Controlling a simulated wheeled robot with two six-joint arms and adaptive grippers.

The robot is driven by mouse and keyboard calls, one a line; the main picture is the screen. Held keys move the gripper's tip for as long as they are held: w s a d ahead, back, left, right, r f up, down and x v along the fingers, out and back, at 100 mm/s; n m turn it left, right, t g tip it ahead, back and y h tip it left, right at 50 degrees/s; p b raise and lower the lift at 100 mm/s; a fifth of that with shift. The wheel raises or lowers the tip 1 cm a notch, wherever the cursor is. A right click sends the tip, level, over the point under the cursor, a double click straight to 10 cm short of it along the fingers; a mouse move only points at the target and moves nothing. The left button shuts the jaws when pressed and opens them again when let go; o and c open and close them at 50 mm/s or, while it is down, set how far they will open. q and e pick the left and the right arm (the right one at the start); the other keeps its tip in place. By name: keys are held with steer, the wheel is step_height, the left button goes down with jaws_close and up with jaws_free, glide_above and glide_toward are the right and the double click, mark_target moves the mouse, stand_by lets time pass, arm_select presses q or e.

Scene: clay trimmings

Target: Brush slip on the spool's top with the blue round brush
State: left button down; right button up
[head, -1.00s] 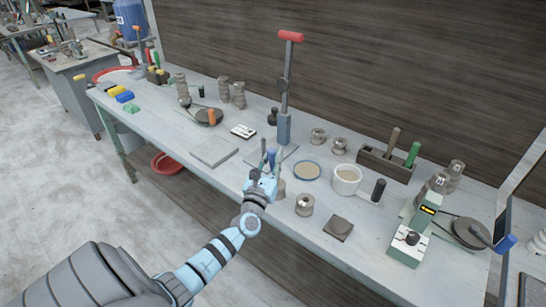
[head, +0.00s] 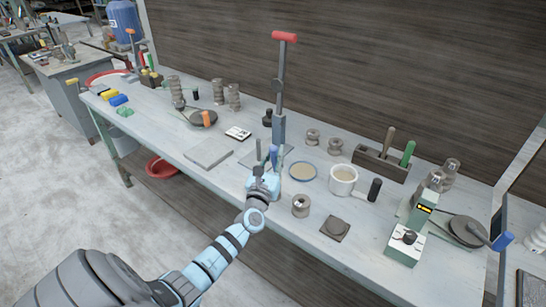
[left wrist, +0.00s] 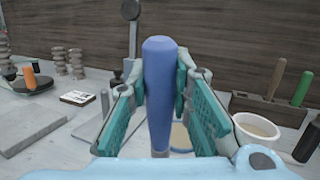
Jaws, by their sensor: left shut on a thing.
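My left gripper (head: 267,166) is shut on the blue handle of the brush (head: 274,156), near the front edge of the bench. In the left wrist view the brush handle (left wrist: 158,90) stands upright between the fingers; its bristles are hidden. A grey-brown clay spool (head: 300,206) stands to the right of the gripper, apart from it. Two more spools, one at the left (head: 312,137) and one at the right (head: 336,146), stand farther back. A blue-rimmed dish with beige content (head: 303,171) lies just right of the gripper. My right gripper is out of view.
A white mug (head: 343,180) and a dark-handled tool (head: 374,190) are right of the dish. A red-handled lever stand (head: 279,130) rises behind the gripper. A flat grey slab (head: 208,153) lies left. A scale-like device (head: 405,245) stands at the right.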

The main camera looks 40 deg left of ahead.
arm_select(q)
steer(key=shift+f+b, duration=0.45)
steer(key=shift+b, duration=0.05)
stand_by(0.7)
steer(key=shift+r, duration=0.1)
steer(key=shift+r+p, duration=0.3)
steer(key=shift+w+a+b, duration=0.45)
steer(key=shift+a+b, duration=0.1)
steer(key=shift+a, duration=0.2)
steer(key=shift+w+a, duration=0.2)
steer(key=shift+a, duration=0.05)
steer(key=shift+r, duration=0.1)
steer(key=shift+f+b, duration=0.5)
steer(key=shift+b, duration=0.05)
stand_by(0.4)
